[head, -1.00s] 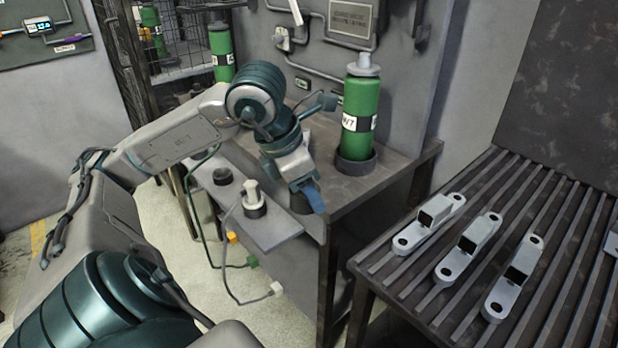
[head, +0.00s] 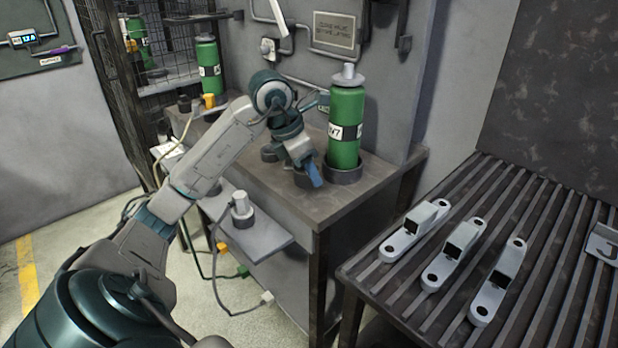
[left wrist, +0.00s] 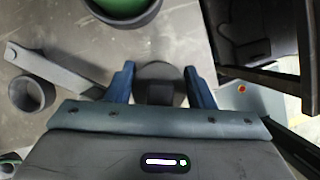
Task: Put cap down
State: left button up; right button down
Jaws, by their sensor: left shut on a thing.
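My left gripper (head: 314,174) is over the grey workbench, close to the left of the green bottle. Its blue fingers (left wrist: 160,90) are shut on a dark round cap (left wrist: 159,73). In the head view the cap (head: 301,179) shows as a dark rim partly behind the fingers. It is low over the bench top (head: 330,203); I cannot tell whether it touches. The green bottle (head: 346,125) stands upright in a dark ring holder (head: 343,174), apart from the cap. My right gripper is not in view.
Another dark ring (left wrist: 31,94) and a grey bar (left wrist: 62,68) lie near the gripper on the bench. A lower shelf (head: 262,238) holds a white fitting (head: 241,204). Several galvanized brackets (head: 452,254) lie on the slatted table (head: 400,300) at right.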

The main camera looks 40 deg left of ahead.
aim_at(315, 191)
pick_arm(q)
jog(key=shift+w+a+f, duration=0.15)
jog(key=shift+w+f, duration=0.1)
jog(key=shift+f, duration=1.55)
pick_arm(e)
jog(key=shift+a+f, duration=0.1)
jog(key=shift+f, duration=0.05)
pick_arm(q)
jog(key=shift+f+b, duration=0.1)
jog(key=shift+b, duration=0.25)
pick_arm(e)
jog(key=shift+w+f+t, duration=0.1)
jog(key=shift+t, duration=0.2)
pick_arm(q)
jog(key=o, duration=0.7)
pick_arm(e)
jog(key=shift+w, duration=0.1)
